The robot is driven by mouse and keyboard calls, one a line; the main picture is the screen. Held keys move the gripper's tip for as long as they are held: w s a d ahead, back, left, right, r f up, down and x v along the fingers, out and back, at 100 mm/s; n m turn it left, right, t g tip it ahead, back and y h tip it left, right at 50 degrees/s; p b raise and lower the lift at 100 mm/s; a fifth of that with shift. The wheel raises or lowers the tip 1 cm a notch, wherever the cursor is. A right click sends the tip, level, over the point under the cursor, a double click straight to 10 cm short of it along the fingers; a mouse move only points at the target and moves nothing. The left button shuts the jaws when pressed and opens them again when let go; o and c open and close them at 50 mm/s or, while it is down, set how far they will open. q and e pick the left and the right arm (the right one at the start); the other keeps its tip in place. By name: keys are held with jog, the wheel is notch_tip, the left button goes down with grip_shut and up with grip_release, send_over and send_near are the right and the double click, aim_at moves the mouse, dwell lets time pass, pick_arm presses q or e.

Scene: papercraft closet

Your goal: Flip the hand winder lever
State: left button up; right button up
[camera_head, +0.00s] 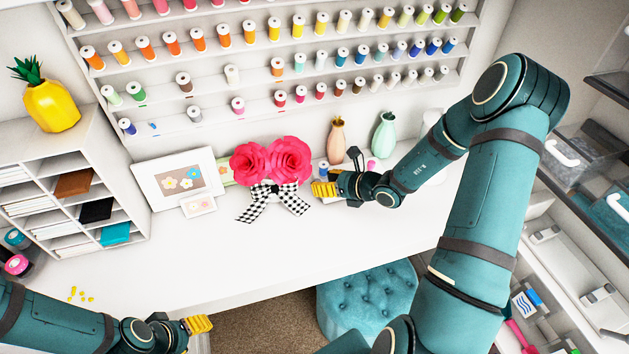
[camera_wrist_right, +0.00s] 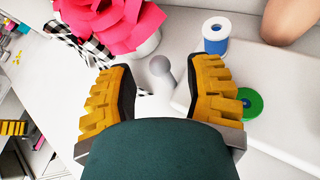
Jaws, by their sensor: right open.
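In the right wrist view, a grey lever with a rounded knob (camera_wrist_right: 160,68) stands between the yellow finger pads of my right gripper (camera_wrist_right: 162,88). The gripper is open, and I see no clear contact with the knob. Beside the lever is a white block-like body (camera_wrist_right: 268,75), which seems to be the hand winder, with a blue spool (camera_wrist_right: 215,36) and a green disc (camera_wrist_right: 249,103). In the head view my right gripper (camera_head: 325,189) hides most of the winder; the blue spool (camera_head: 323,168) shows behind it. My left gripper (camera_head: 198,325) is at the desk's front edge, away from the winder.
Pink roses (camera_head: 270,160) with a checkered bow stand just left of my right gripper. Two vases (camera_head: 337,138) are behind it. A framed picture (camera_head: 175,178) leans at the back. A teal stool (camera_head: 368,298) is below.

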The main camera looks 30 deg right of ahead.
jog(key=v, duration=0.7)
dwell(0.7)
